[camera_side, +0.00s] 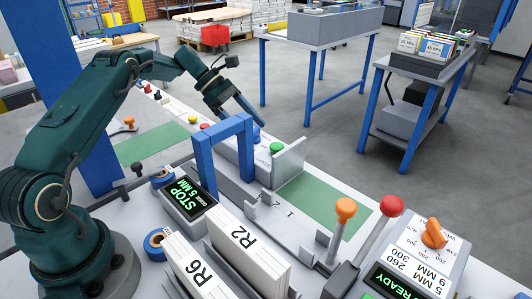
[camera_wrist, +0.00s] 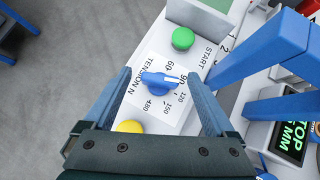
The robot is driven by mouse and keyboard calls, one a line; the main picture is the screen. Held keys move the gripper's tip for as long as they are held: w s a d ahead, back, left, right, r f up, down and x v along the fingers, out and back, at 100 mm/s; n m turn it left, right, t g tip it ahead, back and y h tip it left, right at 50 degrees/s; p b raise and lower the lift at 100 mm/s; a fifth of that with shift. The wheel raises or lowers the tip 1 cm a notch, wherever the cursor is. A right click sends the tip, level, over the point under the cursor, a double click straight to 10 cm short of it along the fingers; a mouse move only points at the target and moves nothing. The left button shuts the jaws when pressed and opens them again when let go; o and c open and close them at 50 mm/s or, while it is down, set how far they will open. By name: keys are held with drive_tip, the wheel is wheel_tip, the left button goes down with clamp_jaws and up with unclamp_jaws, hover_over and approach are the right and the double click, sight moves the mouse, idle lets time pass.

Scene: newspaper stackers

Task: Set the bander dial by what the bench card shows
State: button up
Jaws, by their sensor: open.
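The blue dial (camera_wrist: 157,84) sits on a white plate (camera_wrist: 148,62) marked TENSION N, with numbers 60, 90, 120, 150 and 180 around it. Its white pointer line is turned to the right, toward the 90. My gripper (camera_wrist: 160,76) is open, with one finger to each side of the dial and a gap on both sides. In the side view, my gripper (camera_side: 250,116) reaches down over the bander, and the blue dial (camera_side: 257,134) shows by its fingertips. I cannot tell which thing is the bench card.
A green button (camera_wrist: 183,38) and a yellow button (camera_wrist: 130,127) flank the dial. A blue arch (camera_side: 222,130) stands close by. An orange knob (camera_side: 434,234) and tall orange (camera_side: 345,210) and red (camera_side: 391,206) levers stand at right.

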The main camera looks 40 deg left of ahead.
drive_tip(key=v, duration=0.5)
drive_tip(key=d+r+m+y, duration=0.1)
drive_tip(key=m, duration=0.3)
drive_tip(key=w+d+r+m+y, duration=0.1)
drive_tip(key=r+m, duration=0.1)
drive_tip(key=m, duration=0.2)
drive_tip(key=d+r+m+y, duration=0.1)
drive_tip(key=d+m+y, duration=0.1)
drive_tip(key=m, duration=0.1)
drive_tip(key=shift+w+d+r+m+g, duration=0.1)
drive_tip(key=shift+w+r+m+g, duration=0.05)
drive_tip(key=shift+r+m+g, duration=0.2)
drive_tip(key=w+d+r+m+t+y, duration=0.1)
drive_tip(key=d+r+m+t+y, duration=0.1)
drive_tip(key=r+m, duration=0.6)
drive_tip(key=shift+d+m+y, duration=0.7)
drive_tip(key=shift+m+y, duration=0.4)
drive_tip(key=shift+m, duration=0.75)
